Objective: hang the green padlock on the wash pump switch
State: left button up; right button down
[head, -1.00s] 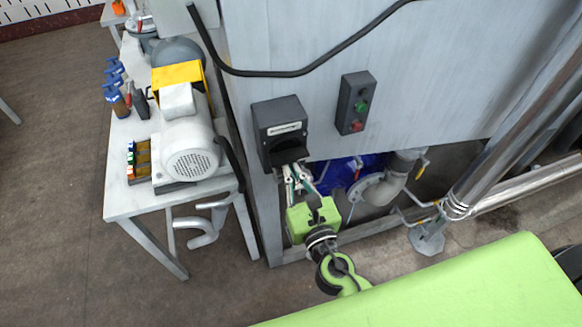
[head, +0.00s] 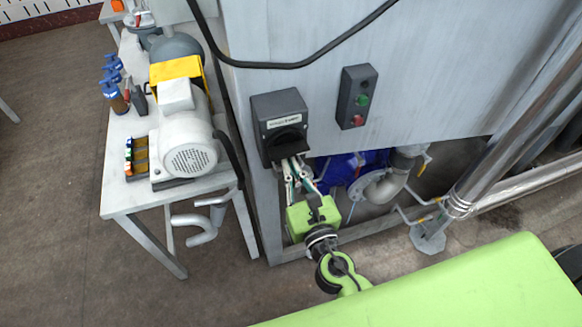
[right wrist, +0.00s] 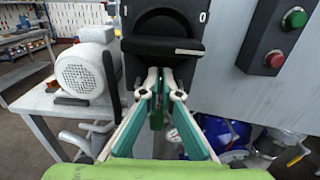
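The wash pump switch (head: 279,126) is a dark grey box with a white label and a black handle, on the grey cabinet's left edge. It fills the upper middle of the right wrist view (right wrist: 195,12). My right gripper (head: 293,166) is just below the handle, pointing up at it. In the right wrist view its fingertips (right wrist: 164,85) are close together under the handle plate. A small dark green piece, seemingly the green padlock (right wrist: 157,114), shows between the fingers. Its shackle is not clear, and I cannot tell whether it touches the switch. My left gripper is not in view.
A button box (head: 356,97) with green and red buttons is right of the switch. A blue pump (head: 350,170) and pipes sit below the cabinet. A table (head: 128,190) with a white motor (head: 188,145) stands left. A black cable (head: 290,65) crosses the cabinet above.

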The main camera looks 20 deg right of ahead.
jog(key=shift+s+a+f+b, duration=0.1)
jog(key=shift+s+f+b, duration=0.05)
jog(key=shift+f, duration=0.3)
jog(key=shift+s+f+b, duration=0.1)
jog(key=shift+f+b, duration=0.05)
jog(key=shift+f, duration=0.3)
jog(key=c, duration=2.2)
grip_release()
jog(key=shift+s, duration=0.15)
jog(key=s, duration=0.3)
jog(key=s+r, duration=0.1)
jog(key=s, duration=0.7)
jog(key=shift+s+r, duration=0.1)
jog(key=shift+r, duration=0.1)
